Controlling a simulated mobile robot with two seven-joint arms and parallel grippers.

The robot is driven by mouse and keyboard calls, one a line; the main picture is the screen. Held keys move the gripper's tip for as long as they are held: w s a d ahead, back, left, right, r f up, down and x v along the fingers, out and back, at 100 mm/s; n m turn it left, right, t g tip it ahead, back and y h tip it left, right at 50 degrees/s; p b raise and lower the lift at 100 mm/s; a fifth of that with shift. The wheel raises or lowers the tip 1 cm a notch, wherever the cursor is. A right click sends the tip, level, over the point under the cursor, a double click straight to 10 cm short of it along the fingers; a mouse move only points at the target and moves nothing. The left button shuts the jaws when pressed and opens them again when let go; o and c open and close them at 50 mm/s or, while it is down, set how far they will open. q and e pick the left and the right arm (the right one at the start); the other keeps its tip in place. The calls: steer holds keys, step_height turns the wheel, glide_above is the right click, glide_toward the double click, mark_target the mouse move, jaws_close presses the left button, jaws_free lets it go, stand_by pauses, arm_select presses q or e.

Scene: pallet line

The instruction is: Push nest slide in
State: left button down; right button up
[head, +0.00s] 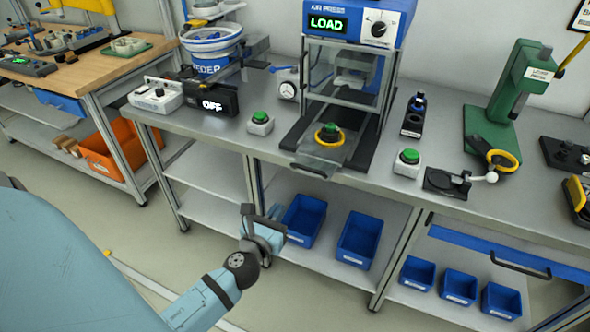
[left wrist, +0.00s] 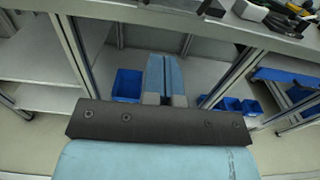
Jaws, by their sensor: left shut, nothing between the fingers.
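The nest slide (head: 318,152) is a grey plate pulled out at the front of the blue-topped press (head: 345,70), over the bench's front edge. A part with a yellow ring and a green top (head: 329,134) sits on it. The press display reads LOAD. My left gripper (head: 272,220) is shut and empty, in front of the bench and below the slide, apart from it. In the left wrist view the closed fingers (left wrist: 164,75) point towards the bench; the slide cannot be made out clearly there. My right gripper is not in view.
Green push buttons (head: 261,118) (head: 408,158) stand either side of the press. A black unit reading OFF (head: 211,101) is at left, a green arbor press (head: 508,95) at right. Blue bins (head: 358,240) lie on the lower shelf. The floor before the bench is clear.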

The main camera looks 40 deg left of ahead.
mark_target(305, 168)
arm_select(q)
steer(key=p+x, duration=0.1)
steer(key=x, duration=1.1)
steer(key=shift+w, duration=0.35)
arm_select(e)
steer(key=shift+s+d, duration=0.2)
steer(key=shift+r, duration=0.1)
arm_select(q)
steer(key=x, duration=0.4)
steer(key=shift+w+r, duration=0.1)
steer(key=shift+w+a, duration=0.15)
steer(key=shift+w, duration=0.25)
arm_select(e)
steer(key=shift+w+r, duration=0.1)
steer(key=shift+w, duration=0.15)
arm_select(q)
steer(key=shift+s, duration=0.15)
